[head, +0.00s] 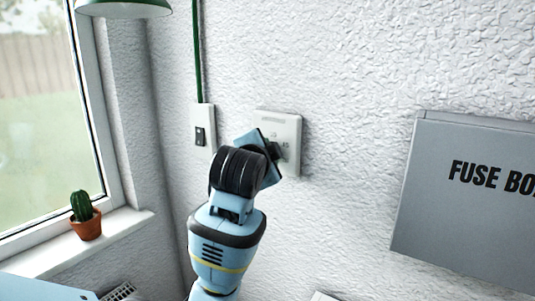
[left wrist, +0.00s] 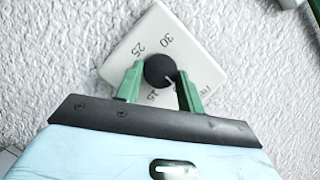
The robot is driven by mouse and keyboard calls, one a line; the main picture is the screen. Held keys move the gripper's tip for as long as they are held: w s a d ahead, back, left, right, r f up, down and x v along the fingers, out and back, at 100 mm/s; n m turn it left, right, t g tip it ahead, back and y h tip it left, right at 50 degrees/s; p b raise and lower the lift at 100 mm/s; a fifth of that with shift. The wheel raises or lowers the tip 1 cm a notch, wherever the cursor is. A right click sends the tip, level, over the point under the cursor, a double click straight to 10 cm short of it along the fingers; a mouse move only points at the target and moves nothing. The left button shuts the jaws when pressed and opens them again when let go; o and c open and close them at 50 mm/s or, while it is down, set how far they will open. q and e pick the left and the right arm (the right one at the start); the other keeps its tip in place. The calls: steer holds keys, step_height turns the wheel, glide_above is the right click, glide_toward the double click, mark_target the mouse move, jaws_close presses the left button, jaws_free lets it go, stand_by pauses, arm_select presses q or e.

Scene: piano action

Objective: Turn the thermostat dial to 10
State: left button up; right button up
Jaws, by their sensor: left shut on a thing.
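The white thermostat (head: 291,121) is a square plate on the textured wall, largely covered by my left arm in the head view. In the left wrist view the plate (left wrist: 137,40) looks tilted, with 30, 25 and 15 readable around the round black dial (left wrist: 158,68). A small pale mark on the dial points to the lower right. My left gripper (left wrist: 160,73) has its green fingers on either side of the dial and is shut on it. In the head view this gripper (head: 274,151) is at the plate's face, its fingers mostly hidden. My right gripper is out of view.
A light switch (head: 201,136) with a green conduit is left of the thermostat. A grey fuse box (head: 465,215) sticks out from the wall at right. A potted cactus (head: 85,222) stands on the windowsill. A green lamp shade (head: 124,8) hangs at the top left.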

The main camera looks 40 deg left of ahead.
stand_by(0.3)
arm_select(q)
steer(key=o, duration=1)
steer(key=shift+w, duration=0.1)
steer(key=v, duration=0.8)
steer(key=shift+a, duration=0.1)
